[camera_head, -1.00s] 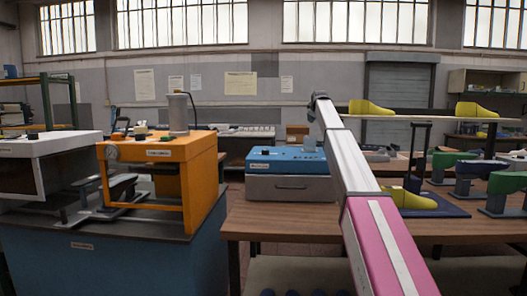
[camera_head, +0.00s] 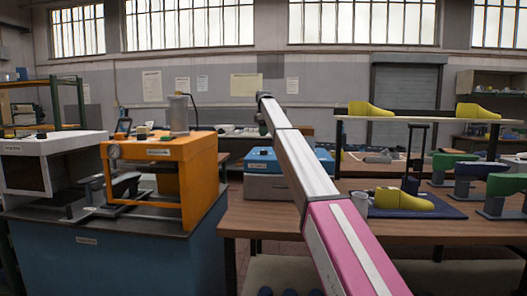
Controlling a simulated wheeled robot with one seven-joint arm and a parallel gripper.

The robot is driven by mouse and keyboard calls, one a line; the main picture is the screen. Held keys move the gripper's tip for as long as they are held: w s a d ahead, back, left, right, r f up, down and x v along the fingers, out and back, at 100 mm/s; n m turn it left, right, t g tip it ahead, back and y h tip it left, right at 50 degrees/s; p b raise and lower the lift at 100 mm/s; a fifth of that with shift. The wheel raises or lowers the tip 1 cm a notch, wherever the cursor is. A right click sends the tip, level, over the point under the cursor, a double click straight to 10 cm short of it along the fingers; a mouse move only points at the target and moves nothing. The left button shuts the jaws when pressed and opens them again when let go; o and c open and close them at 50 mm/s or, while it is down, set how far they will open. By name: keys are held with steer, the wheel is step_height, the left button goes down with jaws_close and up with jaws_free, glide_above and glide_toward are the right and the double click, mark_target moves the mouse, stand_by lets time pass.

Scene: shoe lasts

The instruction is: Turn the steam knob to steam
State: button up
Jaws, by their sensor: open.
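The orange machine (camera_head: 196,168) stands on the blue cabinet at the left, with a round gauge (camera_head: 114,150) and a label on its front edge. A grey cylinder (camera_head: 179,114) with a cable stands on its top, beside small dark fittings (camera_head: 141,133). I cannot tell which fitting is the steam knob. My arm reaches forward from the lower right. My gripper (camera_head: 262,122) is small and dark at its far end, open and empty, right of the orange machine and apart from it. Its fingers are hard to make out.
A white machine (camera_head: 50,147) stands left of the orange one on the blue cabinet (camera_head: 130,262). A blue-topped box (camera_head: 262,160) sits behind my arm on the wooden table (camera_head: 260,217). Yellow and green shoe lasts stand at the right. A gap separates cabinet and table.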

mark_target(264, 153)
step_height(264, 153, down, 10)
steer(key=shift+r, duration=0.25)
steer(key=shift+c, duration=0.3)
steer(key=c, duration=0.9)
